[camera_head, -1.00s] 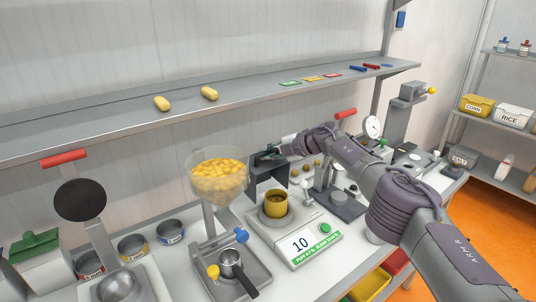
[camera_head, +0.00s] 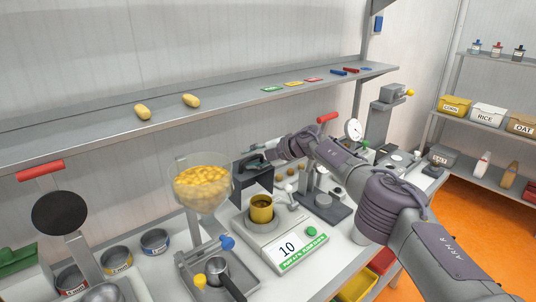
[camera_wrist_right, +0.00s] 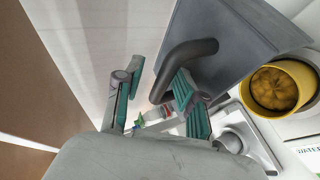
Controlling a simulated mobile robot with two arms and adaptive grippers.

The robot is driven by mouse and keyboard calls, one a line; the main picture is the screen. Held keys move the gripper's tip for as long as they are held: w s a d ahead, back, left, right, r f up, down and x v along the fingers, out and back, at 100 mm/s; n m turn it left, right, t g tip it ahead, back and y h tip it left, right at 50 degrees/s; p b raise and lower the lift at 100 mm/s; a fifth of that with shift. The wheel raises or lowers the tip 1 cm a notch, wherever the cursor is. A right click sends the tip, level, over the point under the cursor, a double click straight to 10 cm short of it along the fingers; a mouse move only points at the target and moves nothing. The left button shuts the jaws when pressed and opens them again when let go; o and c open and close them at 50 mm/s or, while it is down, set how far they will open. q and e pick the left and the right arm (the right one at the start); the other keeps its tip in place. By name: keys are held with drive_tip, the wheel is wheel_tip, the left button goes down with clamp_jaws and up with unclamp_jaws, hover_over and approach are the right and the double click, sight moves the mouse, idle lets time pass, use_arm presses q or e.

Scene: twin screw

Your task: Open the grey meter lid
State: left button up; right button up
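The grey meter lid (camera_head: 258,183) is a dark grey hood standing raised behind the scale and its yellow cup. It fills the upper middle of the right wrist view (camera_wrist_right: 222,28). A curved black handle (camera_wrist_right: 180,62) sticks out from it. My right gripper (camera_head: 250,163) is beside the top of the lid. In the right wrist view, its teal-padded fingers (camera_wrist_right: 155,95) are apart, with the handle's bent end between them in the picture. I cannot tell whether they touch it. The yellow cup (camera_head: 262,209) also shows in the wrist view (camera_wrist_right: 283,87). My left gripper is out of view.
The scale (camera_head: 282,240) reads 10. A hopper of yellow pellets (camera_head: 202,184) stands close on the left. A dial gauge stand (camera_head: 354,131) is to the right. A long shelf (camera_head: 215,100) runs above the bench behind my right arm.

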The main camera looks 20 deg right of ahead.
drive_tip(key=v, duration=1.1)
drive_tip(key=shift+s+r, duration=0.15)
drive_tip(key=shift+s, duration=0.2)
drive_tip(key=shift+d, duration=0.15)
